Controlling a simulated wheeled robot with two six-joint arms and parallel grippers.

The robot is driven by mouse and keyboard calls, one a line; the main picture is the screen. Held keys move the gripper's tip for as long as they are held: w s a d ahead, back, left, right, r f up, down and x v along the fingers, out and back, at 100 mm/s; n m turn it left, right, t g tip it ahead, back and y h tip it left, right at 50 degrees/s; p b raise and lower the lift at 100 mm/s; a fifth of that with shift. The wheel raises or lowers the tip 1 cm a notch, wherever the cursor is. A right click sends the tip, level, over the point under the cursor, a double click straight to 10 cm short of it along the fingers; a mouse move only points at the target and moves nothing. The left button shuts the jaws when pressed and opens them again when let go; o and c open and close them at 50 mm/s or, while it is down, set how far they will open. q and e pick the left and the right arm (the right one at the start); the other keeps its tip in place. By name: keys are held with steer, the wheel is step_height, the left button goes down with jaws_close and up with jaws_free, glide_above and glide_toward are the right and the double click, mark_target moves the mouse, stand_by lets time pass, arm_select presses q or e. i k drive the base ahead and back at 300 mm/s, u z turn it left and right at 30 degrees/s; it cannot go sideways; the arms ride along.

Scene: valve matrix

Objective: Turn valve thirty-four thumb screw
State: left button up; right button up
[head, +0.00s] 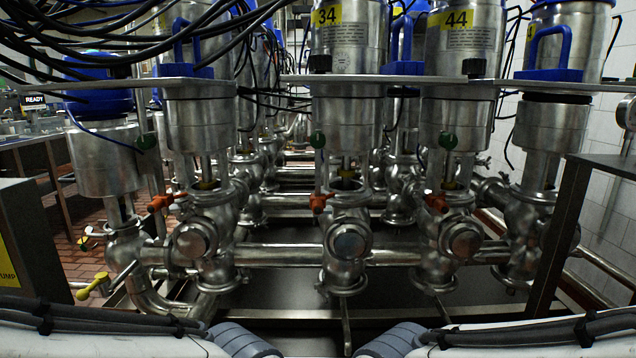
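Valve thirty-four is a steel cylinder with a yellow "34" label (326,17), upright near the middle of the head view. A small black knob (320,63) sits on its left front, just above a flat metal bar. Below the bar, a green round knob (318,139) is on its left side, and an orange-red handle (320,203) is lower down. I cannot tell for sure which of these is the thumb screw. Parts of my two arms show at the bottom edge, well below and in front of the valve. Neither gripper's fingertips are in view.
Valve forty-four (459,18) stands close to the right, with matching black, green and orange parts. More valves crowd both sides. Black cables (120,45) hang at the upper left. A metal bar (400,86) crosses in front. A dark post (565,225) stands at the right.

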mark_target(317, 140)
steer(key=z, duration=1.65)
steer(key=k, duration=1.3)
steer(key=u, duration=1.5)
steer(key=i, duration=0.55)
steer(key=u, duration=0.1)
